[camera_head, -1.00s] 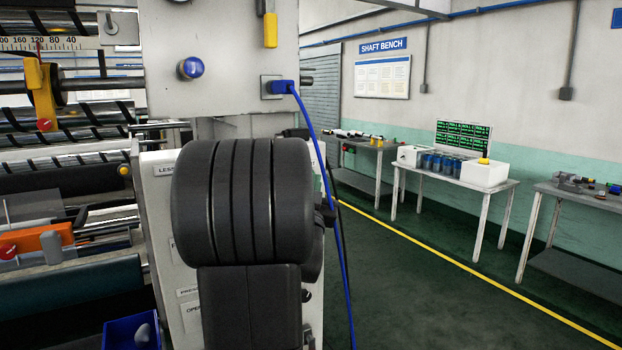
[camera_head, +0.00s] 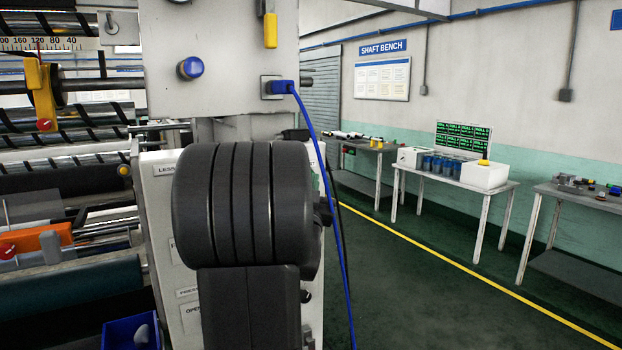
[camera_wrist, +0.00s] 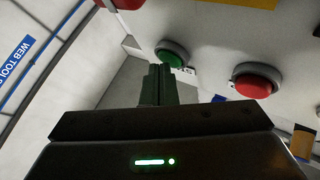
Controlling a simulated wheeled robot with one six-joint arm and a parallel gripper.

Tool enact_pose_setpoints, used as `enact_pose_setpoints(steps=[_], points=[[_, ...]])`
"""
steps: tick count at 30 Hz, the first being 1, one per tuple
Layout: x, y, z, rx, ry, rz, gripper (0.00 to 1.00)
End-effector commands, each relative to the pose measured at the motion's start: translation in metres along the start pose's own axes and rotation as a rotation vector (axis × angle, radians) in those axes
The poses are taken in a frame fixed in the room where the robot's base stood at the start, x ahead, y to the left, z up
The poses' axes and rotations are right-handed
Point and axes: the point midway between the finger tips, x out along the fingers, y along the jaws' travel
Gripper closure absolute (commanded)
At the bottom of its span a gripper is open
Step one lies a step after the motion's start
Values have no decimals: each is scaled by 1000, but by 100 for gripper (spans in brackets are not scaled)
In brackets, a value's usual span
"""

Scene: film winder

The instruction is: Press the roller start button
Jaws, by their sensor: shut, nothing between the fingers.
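In the wrist view a round green button (camera_wrist: 172,54) in a grey collar sits on a pale panel (camera_wrist: 215,40). A small label beside it is too small to read. My gripper (camera_wrist: 160,72) is shut and empty, with its fingertips just below the green button in the picture. I cannot tell whether they touch it. A larger red button (camera_wrist: 257,81) is to the right, clear of the fingers. In the head view my own dark arm covers the middle of the machine cabinet, and the gripper and these buttons are hidden.
Another red part (camera_wrist: 124,3) shows at the wrist view's top edge. In the head view a blue knob (camera_head: 191,68) and a blue cable (camera_head: 330,190) are on the machine. Rollers (camera_head: 60,160) stand left. Green floor (camera_head: 420,270) is open to the right, before a white bench (camera_head: 455,182).

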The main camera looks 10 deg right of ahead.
Motion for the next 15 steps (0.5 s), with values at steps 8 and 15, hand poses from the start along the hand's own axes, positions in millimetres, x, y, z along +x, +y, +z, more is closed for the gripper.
enact_pose_setpoints(steps=[8, 15], points=[[-8, 6, -4, 0, 1, 0, 100], [-13, 9, -9, 0, 0, 0, 100]])
